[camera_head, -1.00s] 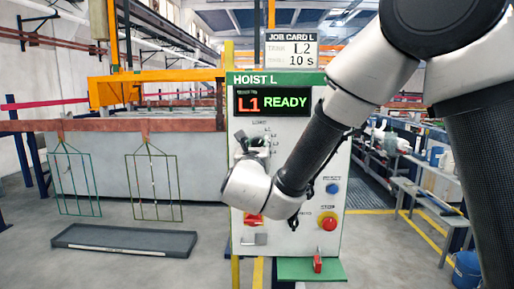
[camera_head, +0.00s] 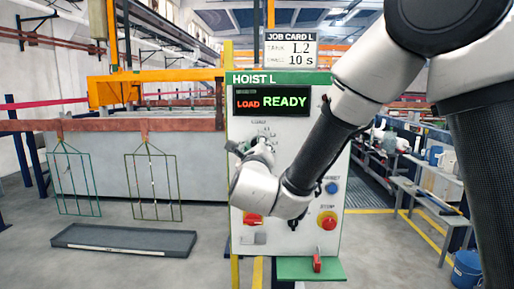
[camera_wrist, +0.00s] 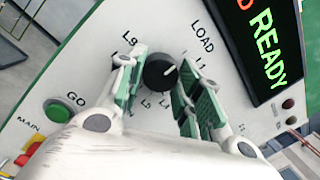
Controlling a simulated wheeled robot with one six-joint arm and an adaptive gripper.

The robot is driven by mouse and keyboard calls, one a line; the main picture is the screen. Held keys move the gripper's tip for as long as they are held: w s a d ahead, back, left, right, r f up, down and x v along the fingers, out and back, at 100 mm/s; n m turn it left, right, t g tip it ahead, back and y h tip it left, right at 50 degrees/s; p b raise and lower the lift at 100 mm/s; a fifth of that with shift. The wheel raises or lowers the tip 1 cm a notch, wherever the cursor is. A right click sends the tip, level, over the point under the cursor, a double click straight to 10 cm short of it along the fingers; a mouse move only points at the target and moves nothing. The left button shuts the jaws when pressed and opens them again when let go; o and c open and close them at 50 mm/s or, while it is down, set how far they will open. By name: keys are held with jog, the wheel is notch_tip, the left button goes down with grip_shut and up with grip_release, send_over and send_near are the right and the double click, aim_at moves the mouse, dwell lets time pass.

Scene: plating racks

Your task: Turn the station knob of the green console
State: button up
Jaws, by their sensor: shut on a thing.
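The green-trimmed console labelled HOIST L (camera_head: 290,195) stands in the middle of the head view. Its display (camera_head: 272,101) reads LOAD READY, and the job card (camera_head: 291,50) above reads L2, 10 s. The black station knob (camera_wrist: 160,72) shows in the wrist view, with LOAD, L1 and L9 among the labels around it. My gripper (camera_wrist: 158,88) has its green-padded fingers on either side of the knob and is shut on it. The knob's white pointer line aims up and right, toward LOAD. In the head view my wrist hides most of the knob.
A green GO button (camera_wrist: 58,110) and a red main switch (camera_head: 253,219) are on the panel, with a blue button (camera_head: 332,188) and a red stop button (camera_head: 327,221). Wire racks hang left above a grey tray (camera_head: 125,240).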

dwell(0.3)
jog(key=o, duration=1)
jog(key=shift+o, duration=0.2)
jog(key=s, duration=0.7)
jog(key=shift+s+a+f, duration=0.15)
jog(key=shift+s+f, duration=0.05)
jog(key=shift+f, duration=0.2)
